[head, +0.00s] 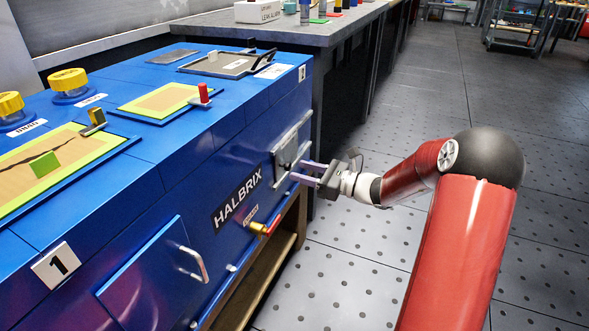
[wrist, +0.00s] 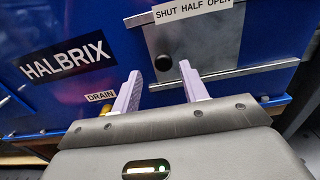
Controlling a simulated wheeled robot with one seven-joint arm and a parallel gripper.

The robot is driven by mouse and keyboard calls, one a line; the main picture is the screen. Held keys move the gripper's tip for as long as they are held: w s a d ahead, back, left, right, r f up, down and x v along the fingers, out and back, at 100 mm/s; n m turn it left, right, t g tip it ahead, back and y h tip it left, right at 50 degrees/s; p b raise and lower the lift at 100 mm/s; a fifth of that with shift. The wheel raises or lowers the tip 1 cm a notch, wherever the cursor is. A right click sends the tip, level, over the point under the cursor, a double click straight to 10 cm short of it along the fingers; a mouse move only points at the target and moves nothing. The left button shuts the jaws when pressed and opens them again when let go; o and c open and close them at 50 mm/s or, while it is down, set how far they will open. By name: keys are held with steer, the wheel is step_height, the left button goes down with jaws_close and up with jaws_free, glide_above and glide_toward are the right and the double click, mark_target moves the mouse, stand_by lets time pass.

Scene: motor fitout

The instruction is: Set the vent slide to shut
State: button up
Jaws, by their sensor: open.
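The vent slide is a grey metal plate (wrist: 215,50) in rails on the blue machine's side, and it also shows in the head view (head: 288,152). In the wrist view its round black knob (wrist: 164,62) sits below the left end of a label reading SHUT, HALF, OPEN (wrist: 192,9), nearest the word SHUT. My gripper (wrist: 160,68) is open, with its two pale fingers either side of the knob's line in the picture. The head view shows my gripper (head: 294,170) right at the plate. I cannot tell whether a finger touches the knob.
A drain fitting (head: 262,229) with a red and yellow part sticks out below the HALBRIX plate (head: 238,200). A door with a silver handle (head: 194,264) is nearer the front. A grey workbench (head: 265,25) stands behind the machine.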

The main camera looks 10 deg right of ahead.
steer(key=v, duration=0.4)
steer(key=shift+s+d, duration=0.1)
steer(key=s+a+r+n+g+h+p, duration=0.1)
steer(key=s+a+r+n+g+h, duration=0.2)
steer(key=s+a+n, duration=0.4)
steer(key=s+a+r+n+g+h+p, duration=0.1)
steer(key=s+a+n+g+h, duration=0.1)
steer(key=s+a+n+g, duration=0.45)
steer(key=s+d+r+n+t+h, duration=0.1)
steer(key=s+d+r+n+h, duration=0.1)
steer(key=s, duration=0.4)
steer(key=s+d+r+n+t+h+p, duration=0.1)
steer(key=s+d+r+n+t+h, duration=0.1)
steer(key=s+d+n+h, duration=0.1)
steer(key=s+d+r+n+t+h+p, duration=0.1)
steer(key=s+d+r+n+h, duration=0.1)
steer(key=s+n, duration=0.4)
steer(key=s+d+h, duration=0.1)
steer(key=s+h, duration=0.1)
steer(key=shift+s+d+r+n+h, duration=0.2)
steer(key=shift+s+d+n+h, duration=0.1)
steer(key=shift+d+n, duration=0.05)
steer(key=shift+t, duration=0.25)
stand_by(0.9)
